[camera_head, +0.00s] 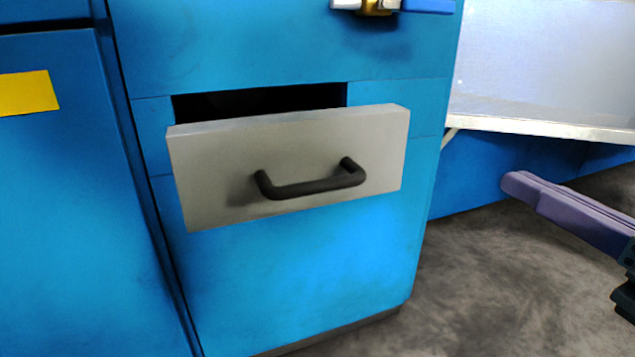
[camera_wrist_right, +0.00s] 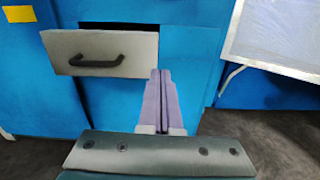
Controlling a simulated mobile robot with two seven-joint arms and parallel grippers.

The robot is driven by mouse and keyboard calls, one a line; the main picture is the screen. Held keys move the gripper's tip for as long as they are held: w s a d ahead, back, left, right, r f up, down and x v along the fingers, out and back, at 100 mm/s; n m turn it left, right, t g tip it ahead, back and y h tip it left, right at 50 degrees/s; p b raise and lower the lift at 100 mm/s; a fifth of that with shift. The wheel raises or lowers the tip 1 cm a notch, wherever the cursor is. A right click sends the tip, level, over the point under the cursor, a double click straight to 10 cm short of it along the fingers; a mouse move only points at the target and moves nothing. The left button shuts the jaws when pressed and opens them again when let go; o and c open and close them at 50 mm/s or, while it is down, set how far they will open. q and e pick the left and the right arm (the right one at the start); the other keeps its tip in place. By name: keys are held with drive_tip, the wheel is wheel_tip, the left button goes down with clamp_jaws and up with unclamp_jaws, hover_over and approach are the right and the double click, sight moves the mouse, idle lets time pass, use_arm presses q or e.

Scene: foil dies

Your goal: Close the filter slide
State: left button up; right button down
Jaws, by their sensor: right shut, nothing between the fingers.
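The filter slide (camera_head: 290,150) is a grey drawer front with a black bar handle (camera_head: 312,186). It stands out from the blue machine, and a dark opening shows above and behind it. In the right wrist view the slide (camera_wrist_right: 130,55) is at the upper left with its handle (camera_wrist_right: 97,62). My right gripper (camera_head: 512,184) has purple fingers and is shut and empty, to the right of the slide and apart from it. In the wrist view its fingertips (camera_wrist_right: 160,72) appear at the slide's lower right edge. My left gripper is not in view.
The blue machine cabinet (camera_head: 300,290) surrounds the slide. A valve with a blue lever (camera_head: 425,5) sits above it. A pale framed panel (camera_head: 545,65) juts out at the right. A yellow label (camera_head: 28,92) is at the left. Grey floor (camera_head: 480,290) is clear at the lower right.

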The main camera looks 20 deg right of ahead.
use_arm(q)
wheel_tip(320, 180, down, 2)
drive_tip(key=shift+b, duration=0.55)
use_arm(e)
drive_tip(key=w+f, duration=0.1)
drive_tip(key=w, duration=1.3)
drive_tip(key=shift+a+n, duration=0.3)
drive_tip(key=shift+a, duration=0.1)
